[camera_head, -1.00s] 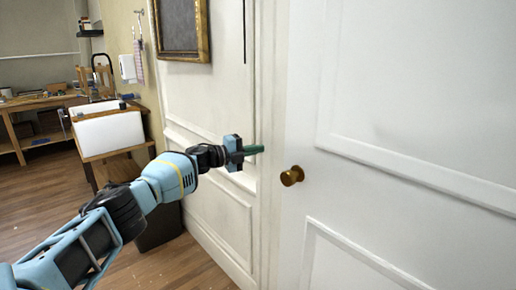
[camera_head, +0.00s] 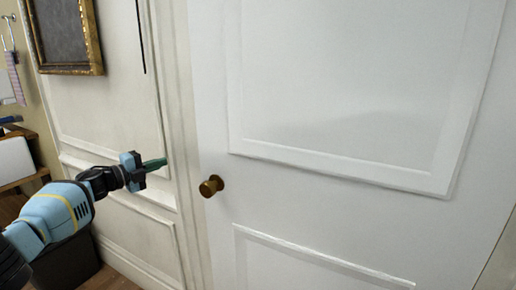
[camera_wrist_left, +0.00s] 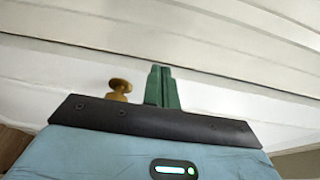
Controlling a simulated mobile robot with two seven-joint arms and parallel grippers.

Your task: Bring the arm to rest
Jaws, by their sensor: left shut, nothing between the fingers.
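My left arm comes in from the left in the head view. Its gripper (camera_head: 155,164) points right toward the door frame, with green fingers closed together and nothing between them. The closed fingers also show in the left wrist view (camera_wrist_left: 162,87). A white panelled door (camera_head: 330,120) fills the right side of the head view. Its brass knob (camera_head: 211,186) is to the right of and a little below the fingertips, apart from them in the picture. The knob also shows in the left wrist view (camera_wrist_left: 120,88), left of the fingers. My right gripper is not in view.
A gilt-framed picture (camera_head: 66,35) hangs on the panelled wall at the upper left. A dark bin (camera_head: 68,264) stands on the floor below my arm. A white box (camera_head: 14,160) on a wooden stand is at the left edge.

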